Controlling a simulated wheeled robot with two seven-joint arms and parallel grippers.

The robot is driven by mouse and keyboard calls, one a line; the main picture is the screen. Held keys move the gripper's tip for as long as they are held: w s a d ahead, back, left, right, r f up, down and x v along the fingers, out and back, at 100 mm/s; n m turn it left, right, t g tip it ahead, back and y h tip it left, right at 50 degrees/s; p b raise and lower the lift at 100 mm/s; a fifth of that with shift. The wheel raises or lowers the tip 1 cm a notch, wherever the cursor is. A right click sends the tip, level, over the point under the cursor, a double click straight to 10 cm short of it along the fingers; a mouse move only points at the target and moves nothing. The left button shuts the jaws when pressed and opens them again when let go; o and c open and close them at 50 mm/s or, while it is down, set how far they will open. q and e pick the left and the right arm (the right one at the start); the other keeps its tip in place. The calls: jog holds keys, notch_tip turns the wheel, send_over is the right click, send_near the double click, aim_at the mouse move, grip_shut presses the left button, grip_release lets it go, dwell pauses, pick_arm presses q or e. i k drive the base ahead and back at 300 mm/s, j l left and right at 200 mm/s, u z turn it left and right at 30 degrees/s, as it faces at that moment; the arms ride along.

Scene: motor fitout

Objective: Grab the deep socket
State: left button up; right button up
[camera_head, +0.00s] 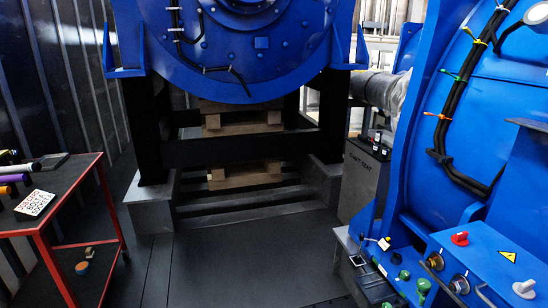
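I cannot single out a deep socket for sure in the head view. Several small tools lie on the red cart (62,201) at the left, partly cut off by the picture's left edge. Among them are a purple cylinder (13,178), a yellow-ended piece (16,168) and dark pieces behind them. A white job card (35,203) with red and black print lies at the cart's front edge. Neither of my grippers is in view.
A large blue motor housing (250,65) stands on dark supports ahead. Another blue machine (480,90) with a control panel (490,265) fills the right side. The grey floor (240,260) between cart and machine is clear. The cart's lower shelf holds small items (82,267).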

aim_at(378, 137)
jog(key=i+z, duration=0.1)
jog(key=i, duration=0.95)
jog(key=i+j, duration=0.25)
jog(key=i, duration=0.85)
jog(key=i+j+z, duration=0.1)
jog(key=i+z, duration=0.3)
jog(key=i+j+z, duration=0.2)
jog(key=i+z, duration=0.25)
jog(key=i+j+z, duration=0.6)
jog(key=z, duration=0.25)
jog(key=i+j+z, duration=0.15)
jog(key=j+z, duration=0.25)
jog(key=j, duration=0.2)
jog(key=i+j+z, duration=0.15)
jog(key=j+z, duration=0.3)
jog(key=j, duration=0.15)
